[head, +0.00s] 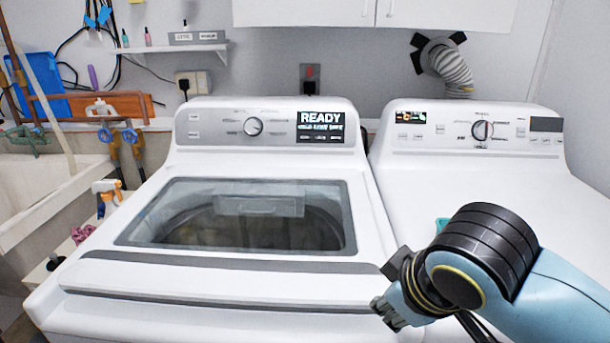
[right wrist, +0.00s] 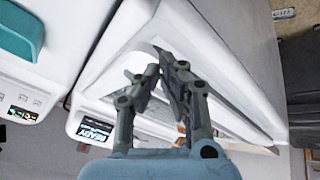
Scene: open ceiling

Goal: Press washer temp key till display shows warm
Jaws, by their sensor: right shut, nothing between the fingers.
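The washer (head: 210,312) stands at the middle left, its lid with the dark window shut. Its display (head: 320,127) is lit and reads READY; the smaller line below seems to start with COLD but is hard to read. The display also shows in the right wrist view (right wrist: 95,130). My right gripper (right wrist: 160,72) is shut and empty, above the washer's front right, apart from the panel. In the head view it is partly hidden by my wrist. My left gripper is not in view.
A second white machine, like a dryer (head: 405,175), stands close on the right with its own dial and small screen. A teal object (right wrist: 22,32) lies on it. A sink (head: 50,190) and a spray bottle (head: 107,193) are at the left. Space above the washer is free.

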